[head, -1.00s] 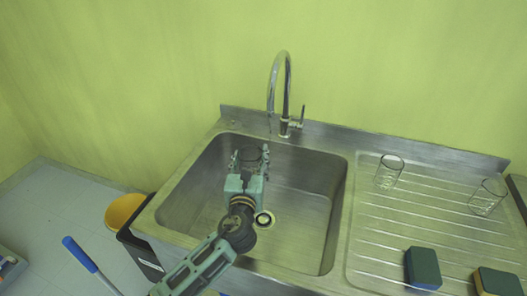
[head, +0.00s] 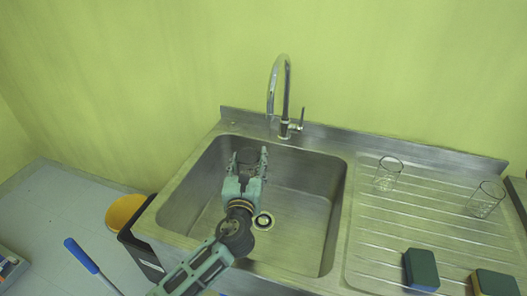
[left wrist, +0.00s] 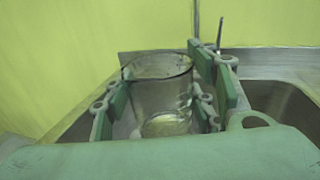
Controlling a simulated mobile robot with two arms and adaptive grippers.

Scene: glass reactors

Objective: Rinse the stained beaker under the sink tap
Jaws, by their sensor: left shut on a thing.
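My left gripper (head: 247,165) is over the sink basin (head: 305,195), left of the tap spout and lower than it. It is shut on a clear glass beaker (left wrist: 160,85), which shows upright between the green finger pads in the left wrist view. The beaker has a faint grey-brown tint; I cannot make out a distinct stain. In the head view its glass is hardly visible between the fingers. The chrome tap (head: 287,85) arches up behind the basin, with its lever (head: 301,118) on the right. My right gripper is out of view.
Two clear beakers (head: 388,174) (head: 486,199) stand on the ribbed drainboard (head: 400,215) right of the basin. Two sponges (head: 421,269) (head: 497,283) lie at its front. An orange-yellow bin (head: 122,212) is on the floor to the left.

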